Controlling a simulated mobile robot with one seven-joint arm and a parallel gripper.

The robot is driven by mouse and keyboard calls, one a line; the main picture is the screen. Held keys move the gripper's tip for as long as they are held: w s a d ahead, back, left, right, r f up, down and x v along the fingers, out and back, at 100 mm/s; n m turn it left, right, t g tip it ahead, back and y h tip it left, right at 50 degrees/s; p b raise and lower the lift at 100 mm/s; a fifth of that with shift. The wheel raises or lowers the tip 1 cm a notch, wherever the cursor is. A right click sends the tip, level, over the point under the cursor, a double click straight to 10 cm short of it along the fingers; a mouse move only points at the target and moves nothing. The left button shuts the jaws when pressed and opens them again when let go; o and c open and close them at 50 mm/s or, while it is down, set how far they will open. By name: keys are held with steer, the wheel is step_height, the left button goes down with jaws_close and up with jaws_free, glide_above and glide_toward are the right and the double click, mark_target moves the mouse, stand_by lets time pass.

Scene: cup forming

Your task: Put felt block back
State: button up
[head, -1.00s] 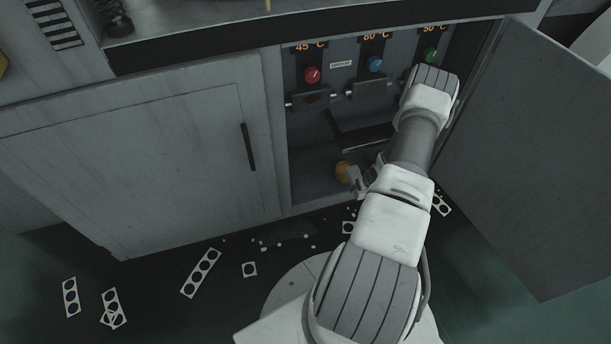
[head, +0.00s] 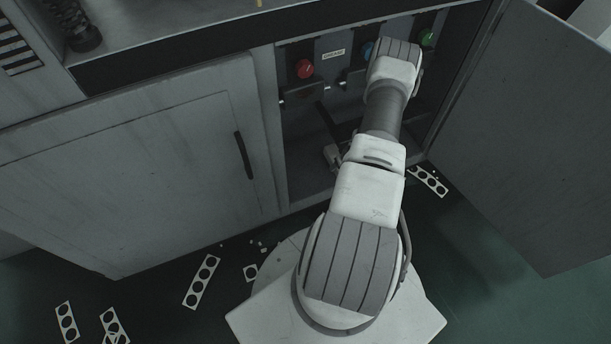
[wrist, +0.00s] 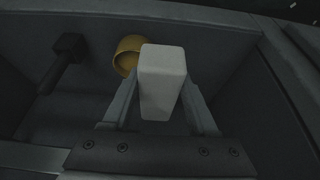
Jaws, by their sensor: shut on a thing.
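My gripper (head: 332,155) is inside the open cabinet bay, mostly hidden behind my arm in the head view. In the wrist view, my gripper (wrist: 162,105) is shut on a pale, off-white felt block (wrist: 162,75). The block stands out between the two fingers. A yellow-brown round cup-like piece (wrist: 130,54) lies just beyond the block, to its left, on the dark bay floor. I cannot tell whether the block touches it.
The bay holds a red knob (head: 304,69), a blue knob (head: 367,51) and a green knob (head: 427,38). An open door (head: 530,130) stands at the right. A closed door (head: 150,175) is at the left. Punched strips (head: 202,281) lie on the floor.

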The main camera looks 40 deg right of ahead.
steer(key=b, duration=0.3)
glide_above(308, 180)
steer(key=s, duration=0.2)
steer(key=f, duration=0.6)
steer(key=shift+w+a+f, duration=0.2)
steer(key=shift+a+f, duration=0.05)
steer(key=shift+f, duration=0.1)
steer(key=shift+f+b, duration=1.15)
steer(key=shift+f, duration=0.75)
steer(key=shift+f, duration=0.15)
steer(key=o, duration=1.4)
steer(key=shift+c, duration=0.2)
steer(key=p+v, duration=0.5)
steer(key=v, duration=0.7)
